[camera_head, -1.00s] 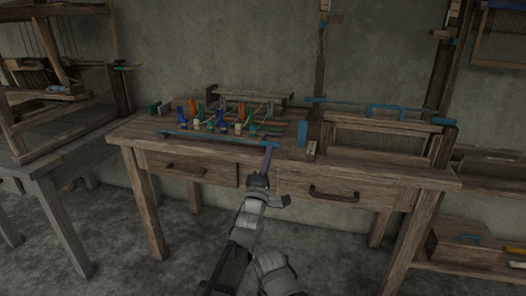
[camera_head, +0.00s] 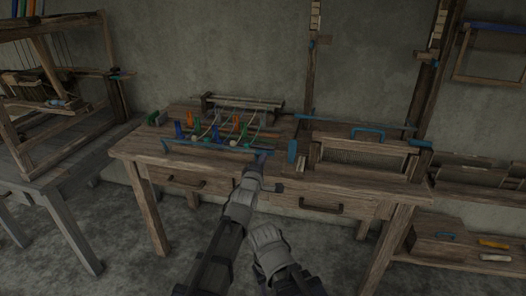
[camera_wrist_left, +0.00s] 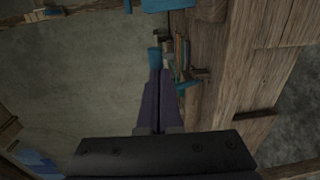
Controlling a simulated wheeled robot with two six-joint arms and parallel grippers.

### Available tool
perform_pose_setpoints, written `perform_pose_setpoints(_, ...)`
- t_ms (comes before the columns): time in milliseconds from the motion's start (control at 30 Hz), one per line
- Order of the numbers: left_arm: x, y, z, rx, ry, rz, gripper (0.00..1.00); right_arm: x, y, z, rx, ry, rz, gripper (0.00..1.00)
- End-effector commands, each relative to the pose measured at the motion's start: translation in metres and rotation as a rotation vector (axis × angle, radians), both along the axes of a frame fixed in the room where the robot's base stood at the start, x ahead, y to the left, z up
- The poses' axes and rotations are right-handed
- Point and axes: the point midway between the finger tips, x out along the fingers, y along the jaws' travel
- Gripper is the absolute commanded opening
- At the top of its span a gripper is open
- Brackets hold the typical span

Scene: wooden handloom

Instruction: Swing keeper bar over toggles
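The blue keeper bar (camera_head: 212,149) lies along the front edge of the workbench top, in front of the toggles. The toggles (camera_head: 215,130) are a group of small blue, green and orange pegs with pale cords between them. My left gripper (camera_head: 262,158) is at the bar's right end; whether it touches the bar is unclear. In the left wrist view its purple fingers (camera_wrist_left: 157,98) lie side by side with only a thin line between them, and nothing shows held. Blue parts (camera_wrist_left: 187,85) show just beyond and beside the fingertips. My right gripper is not in view.
A blue block (camera_head: 292,151) stands right of the gripper, with a reed frame (camera_head: 360,150) further right on the workbench (camera_head: 190,162). Drawer handles (camera_head: 320,205) stick out at the front. A loom (camera_head: 60,110) stands at the left.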

Motion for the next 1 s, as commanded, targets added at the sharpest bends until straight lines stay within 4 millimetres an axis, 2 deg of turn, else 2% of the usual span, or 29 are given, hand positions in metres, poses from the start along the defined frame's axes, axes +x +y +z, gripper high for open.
perform_pose_setpoints(33,0.004,-0.001,0.017,0.012,0.043,0.001,0.00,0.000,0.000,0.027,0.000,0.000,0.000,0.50)
perform_pose_setpoints(100,0.005,-0.002,0.017,0.032,0.100,-0.003,0.00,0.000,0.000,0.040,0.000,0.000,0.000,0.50)
perform_pose_setpoints(300,0.011,-0.007,0.014,0.051,0.161,-0.015,0.00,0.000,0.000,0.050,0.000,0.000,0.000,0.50)
perform_pose_setpoints(433,0.018,-0.009,0.021,0.060,0.186,-0.015,0.00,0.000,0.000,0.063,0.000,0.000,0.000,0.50)
perform_pose_setpoints(700,0.042,-0.017,0.038,0.126,0.400,-0.014,0.00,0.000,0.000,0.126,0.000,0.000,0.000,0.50)
perform_pose_setpoints(1000,0.067,-0.025,0.037,0.207,0.651,-0.014,0.00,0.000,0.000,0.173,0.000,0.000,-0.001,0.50)
